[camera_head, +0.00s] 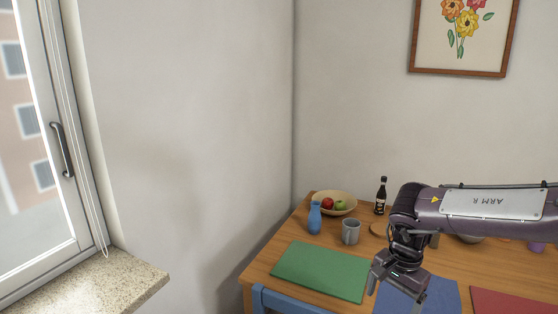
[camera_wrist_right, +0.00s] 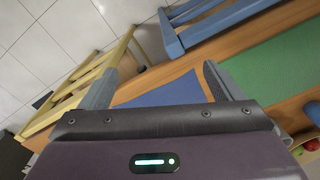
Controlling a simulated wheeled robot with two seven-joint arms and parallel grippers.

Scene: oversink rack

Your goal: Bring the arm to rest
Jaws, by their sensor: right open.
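My right arm (camera_head: 490,205) reaches in from the right in the head view, above the dining table. Its gripper (camera_head: 393,298) hangs at the arm's end in front of the blue placemat (camera_head: 436,296). The right wrist view shows its two fingers (camera_wrist_right: 158,88) spread apart with nothing between them. Through the gap I see the blue placemat and part of the wooden table. My left gripper is in neither view.
On the table (camera_head: 262,268) are a green placemat (camera_head: 322,270), a red placemat (camera_head: 500,303), a blue vase (camera_head: 314,218), a grey mug (camera_head: 350,232), a fruit bowl (camera_head: 347,209) and a dark bottle (camera_head: 380,196). Chairs, blue (camera_wrist_right: 215,22) and yellow (camera_wrist_right: 65,95), stand by it.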

